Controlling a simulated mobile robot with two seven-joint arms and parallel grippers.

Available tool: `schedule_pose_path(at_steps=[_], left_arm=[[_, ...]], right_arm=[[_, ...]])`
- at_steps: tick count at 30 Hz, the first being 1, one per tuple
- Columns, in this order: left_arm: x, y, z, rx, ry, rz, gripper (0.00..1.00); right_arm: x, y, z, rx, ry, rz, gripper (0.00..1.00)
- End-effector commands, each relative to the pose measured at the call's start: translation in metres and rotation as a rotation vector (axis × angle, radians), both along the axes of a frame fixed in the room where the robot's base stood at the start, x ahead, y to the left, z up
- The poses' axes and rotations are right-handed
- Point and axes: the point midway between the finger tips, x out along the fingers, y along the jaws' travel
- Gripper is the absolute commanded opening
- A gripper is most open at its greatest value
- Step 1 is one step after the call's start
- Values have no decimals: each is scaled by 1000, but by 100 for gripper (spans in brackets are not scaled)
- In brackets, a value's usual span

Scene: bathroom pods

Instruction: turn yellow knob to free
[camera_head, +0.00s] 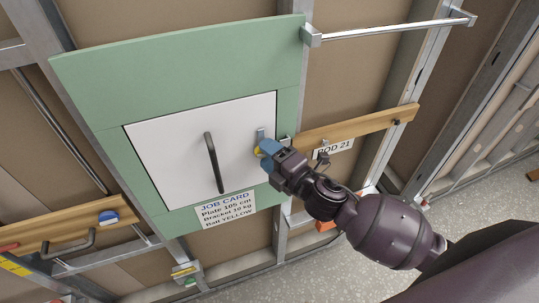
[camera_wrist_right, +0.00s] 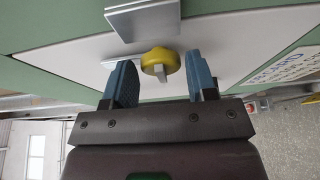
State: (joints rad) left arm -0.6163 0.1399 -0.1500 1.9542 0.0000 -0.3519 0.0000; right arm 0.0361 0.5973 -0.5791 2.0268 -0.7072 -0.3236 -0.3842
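The yellow knob (camera_wrist_right: 160,61) is on the white panel (camera_head: 190,150), near the panel's right edge. In the wrist view it has a small grey piece at its middle. My right gripper (camera_wrist_right: 162,80) is open, with its blue fingers on either side of the knob and a gap visible at each side. In the head view my right gripper (camera_head: 267,151) is at the knob and hides most of it; only a bit of yellow (camera_head: 257,151) shows. Any marking for free is not visible. My left gripper is not in view.
A grey bracket (camera_wrist_right: 143,20) sticks out beside the knob. A dark bar handle (camera_head: 213,163) is at the panel's middle. A job card (camera_head: 226,210) is below, on the green board (camera_head: 190,70). A wooden rail (camera_head: 350,127) and POD 21 label (camera_head: 333,149) are to the right.

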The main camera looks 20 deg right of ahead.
Motion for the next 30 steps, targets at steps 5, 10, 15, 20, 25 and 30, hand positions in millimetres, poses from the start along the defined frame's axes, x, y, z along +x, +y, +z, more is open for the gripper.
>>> schedule_pose_path(at_steps=[5,10,15,20,25,30], left_arm=[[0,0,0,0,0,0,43],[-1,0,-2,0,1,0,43],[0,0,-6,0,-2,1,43],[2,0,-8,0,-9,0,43],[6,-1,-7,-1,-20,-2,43],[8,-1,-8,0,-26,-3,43]], right_arm=[[-1,0,-1,1,2,1,52],[-10,-4,-2,2,3,0,52],[-34,-15,-3,1,5,0,52],[-58,-26,-2,1,4,1,52],[-80,-36,-2,1,3,0,52],[-93,-42,-1,0,1,0,52]])
